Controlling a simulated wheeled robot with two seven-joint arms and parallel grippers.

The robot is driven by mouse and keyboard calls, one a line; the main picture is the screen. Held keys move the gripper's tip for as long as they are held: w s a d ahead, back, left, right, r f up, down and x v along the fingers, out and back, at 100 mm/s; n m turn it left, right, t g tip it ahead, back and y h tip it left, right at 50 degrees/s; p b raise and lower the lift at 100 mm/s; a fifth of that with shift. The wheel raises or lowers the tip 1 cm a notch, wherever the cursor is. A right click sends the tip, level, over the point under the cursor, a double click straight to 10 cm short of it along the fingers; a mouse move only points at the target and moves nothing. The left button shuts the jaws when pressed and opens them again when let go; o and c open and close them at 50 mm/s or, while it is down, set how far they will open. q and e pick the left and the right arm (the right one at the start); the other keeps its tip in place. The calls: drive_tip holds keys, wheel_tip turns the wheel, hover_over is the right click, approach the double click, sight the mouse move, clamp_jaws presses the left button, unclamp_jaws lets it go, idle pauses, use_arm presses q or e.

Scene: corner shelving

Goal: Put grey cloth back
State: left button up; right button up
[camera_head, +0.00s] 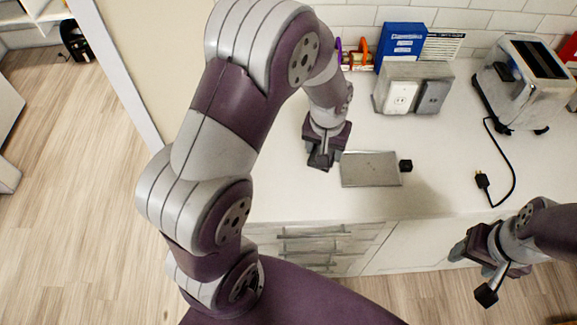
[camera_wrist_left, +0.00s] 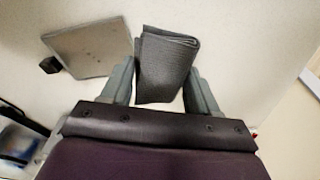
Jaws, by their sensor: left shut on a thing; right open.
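The folded dark grey cloth (camera_wrist_left: 165,66) is between the two fingers of my left gripper (camera_wrist_left: 160,72) in the left wrist view. The fingers are shut on it. My right gripper (camera_head: 474,258) is open and empty at the lower right, in front of the counter's front edge.
The flat metal plate (camera_head: 371,169) with a black knob (camera_head: 406,166) lies on the counter (camera_head: 440,150); the plate also shows in the wrist view (camera_wrist_left: 90,46). Behind stand an outlet box (camera_head: 413,88), a blue box (camera_head: 402,42) and a toaster (camera_head: 525,82). A black plug (camera_head: 482,181) lies right.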

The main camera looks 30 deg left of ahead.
sight(294, 173)
use_arm(q)
drive_tip(key=s+a+f, duration=0.1)
drive_tip(key=s+a+f+p, duration=0.1)
drive_tip(key=a, duration=0.1)
drive_tip(key=shift+s+a+f, duration=0.1)
drive_tip(key=shift+f, duration=0.1)
drive_tip(key=a+f, duration=0.1)
drive_tip(key=s+a+f, duration=0.1)
drive_tip(key=a, duration=0.1)
drive_tip(key=shift+s+a, duration=0.15)
drive_tip(key=f, duration=0.3)
drive_tip(key=shift+d+f+p, duration=0.25)
drive_tip(key=shift+f+p, duration=0.05)
drive_tip(key=shift+p, duration=0.05)
drive_tip(key=shift+f, duration=0.15)
drive_tip(key=shift+a, duration=0.2)
drive_tip(key=shift+f, duration=0.15)
drive_tip(key=o, duration=0.8)
drive_tip(key=shift+o, duration=0.6)
drive_tip(key=shift+d, duration=0.1)
use_arm(e)
wheel_tip(294, 173, up, 2)
drive_tip(key=shift+w+r, duration=0.1)
